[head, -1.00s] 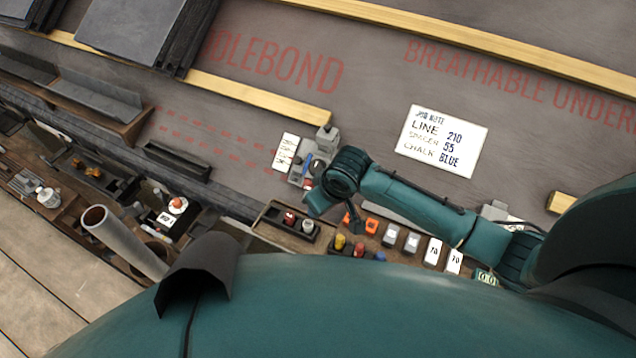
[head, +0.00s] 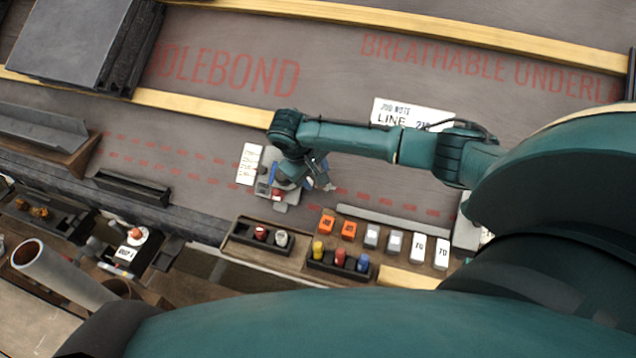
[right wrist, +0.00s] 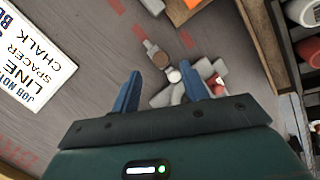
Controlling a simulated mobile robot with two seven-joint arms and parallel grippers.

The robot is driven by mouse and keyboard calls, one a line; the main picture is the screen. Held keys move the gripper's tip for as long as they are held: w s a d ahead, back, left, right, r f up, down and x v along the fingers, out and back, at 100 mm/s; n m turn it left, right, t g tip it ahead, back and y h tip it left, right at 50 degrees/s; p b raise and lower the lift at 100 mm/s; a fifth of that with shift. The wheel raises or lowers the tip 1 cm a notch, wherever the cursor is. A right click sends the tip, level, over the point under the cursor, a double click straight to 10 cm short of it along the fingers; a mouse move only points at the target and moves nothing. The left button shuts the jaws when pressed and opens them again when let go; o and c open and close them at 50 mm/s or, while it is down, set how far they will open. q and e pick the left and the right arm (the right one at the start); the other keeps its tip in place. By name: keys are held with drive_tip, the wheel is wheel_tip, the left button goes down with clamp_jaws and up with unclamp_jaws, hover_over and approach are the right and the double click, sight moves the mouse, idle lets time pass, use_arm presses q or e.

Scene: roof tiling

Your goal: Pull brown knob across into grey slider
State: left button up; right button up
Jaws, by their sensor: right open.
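In the right wrist view a small round brownish knob (right wrist: 174,75) lies just beyond and between the blue fingertips of my right gripper (right wrist: 161,84). A grey part (right wrist: 162,97), perhaps of the grey slider, shows behind it near the right finger; I cannot tell where the slider's opening is. My right gripper is open with nothing between its fingers. In the head view my right arm reaches over the grey fixture (head: 283,196) and hides part of it; the fingertips are not clear there. My left gripper is not in view.
A white job note (head: 400,112) lies behind my right arm. Orange blocks (head: 327,225) and grey and white blocks stand in front, near a dark tray of coloured bottles (head: 340,266). A yellow batten (head: 200,106) runs across the grey sheet. Stacked slates (head: 75,45) lie upper left.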

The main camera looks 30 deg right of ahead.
drive_tip(key=shift+b+x, duration=0.4)
drive_tip(key=shift+x, duration=1.7)
drive_tip(key=shift+c, duration=0.4)
clamp_jaws()
